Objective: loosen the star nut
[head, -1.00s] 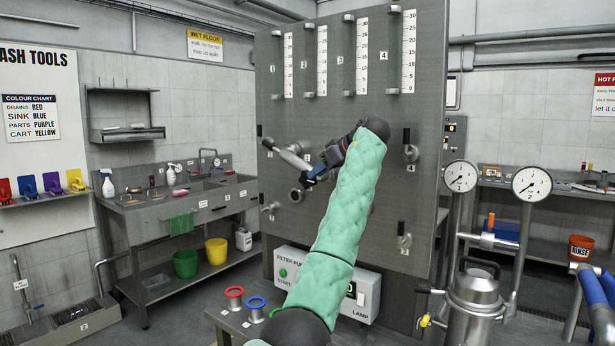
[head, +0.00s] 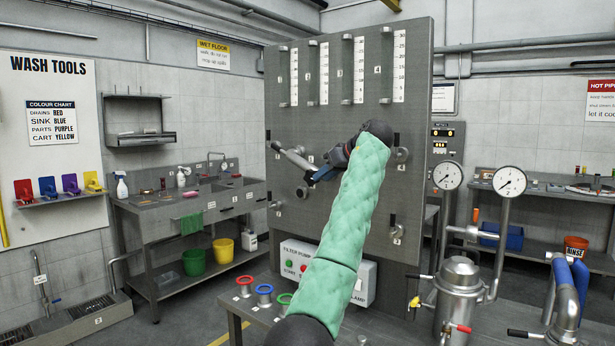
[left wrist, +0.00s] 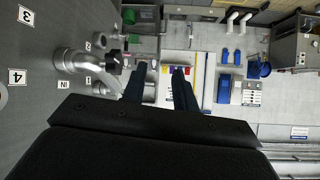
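A grey upright panel (head: 340,120) stands ahead with numbered valves and fittings. My left arm comes up across it in a green sleeve. My left gripper (head: 314,177) is in front of the panel's left half, near a slanted silver fitting (head: 296,158). In the left wrist view its two dark fingers (left wrist: 161,82) are apart with nothing between them. A silver pipe fitting (left wrist: 75,61) with a dark knob-like end (left wrist: 113,62) sticks out to the left of the fingers, clear of them. I cannot tell for certain which part is the star nut. My right gripper is out of view.
A bench with red, blue and green rings (head: 264,289) and a filter pump box (head: 360,284) stand below the panel. Two gauges (head: 447,176) rise over a steel vessel (head: 458,285) at right. A sink bench (head: 190,205) with buckets is at left.

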